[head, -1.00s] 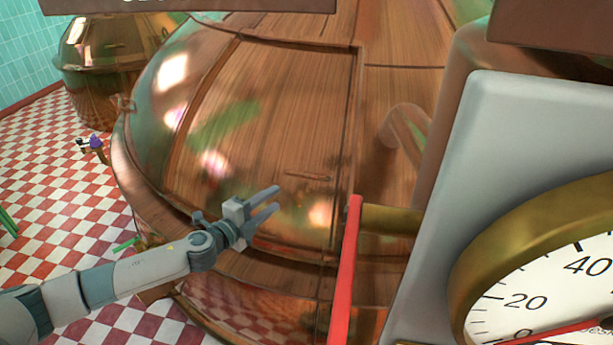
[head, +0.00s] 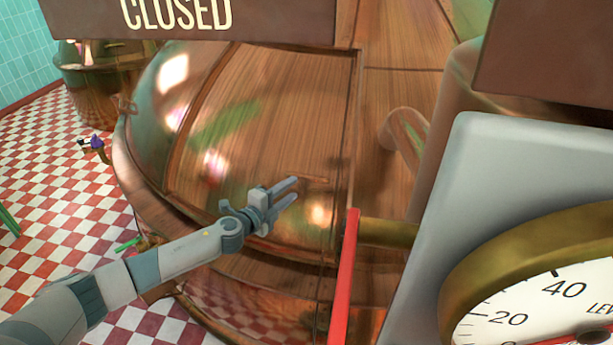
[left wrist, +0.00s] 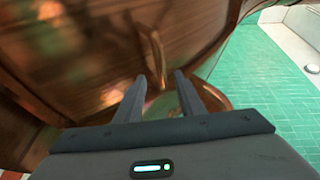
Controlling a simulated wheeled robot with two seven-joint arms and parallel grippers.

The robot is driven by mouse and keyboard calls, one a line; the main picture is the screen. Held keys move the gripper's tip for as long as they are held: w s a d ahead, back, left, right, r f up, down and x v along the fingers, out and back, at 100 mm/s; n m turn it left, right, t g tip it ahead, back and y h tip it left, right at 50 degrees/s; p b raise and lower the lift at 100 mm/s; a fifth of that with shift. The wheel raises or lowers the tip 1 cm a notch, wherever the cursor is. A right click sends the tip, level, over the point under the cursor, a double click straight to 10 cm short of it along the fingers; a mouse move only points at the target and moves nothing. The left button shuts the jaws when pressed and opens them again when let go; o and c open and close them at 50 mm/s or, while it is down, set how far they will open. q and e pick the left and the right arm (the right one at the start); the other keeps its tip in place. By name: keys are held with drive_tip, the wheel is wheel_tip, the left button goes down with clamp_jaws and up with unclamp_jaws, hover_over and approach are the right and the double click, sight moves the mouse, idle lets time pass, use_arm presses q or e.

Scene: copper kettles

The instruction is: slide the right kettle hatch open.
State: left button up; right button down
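The kettle hatch (head: 255,105) is a curved copper panel on the large kettle in the middle of the head view. A sign reading CLOSED (head: 190,14) shows above it. A slim copper handle (head: 312,179) lies on the hatch's lower right; in the left wrist view the handle (left wrist: 156,55) stands just beyond my fingertips. My left gripper (head: 295,190) is open and empty, its fingers pointing toward the handle and just below it. In the left wrist view the two fingers (left wrist: 158,80) are apart with the handle between their lines. My right gripper is not in view.
A red bar (head: 345,275) and a brass pipe (head: 385,232) stand right of the hatch. A grey-cased level gauge (head: 540,300) fills the lower right. Another copper kettle (head: 95,90) stands at the back left.

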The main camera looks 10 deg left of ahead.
sight(304, 179)
use_arm(q)
drive_tip(key=x, duration=0.9)
drive_tip(key=shift+w, duration=0.1)
clamp_jaws()
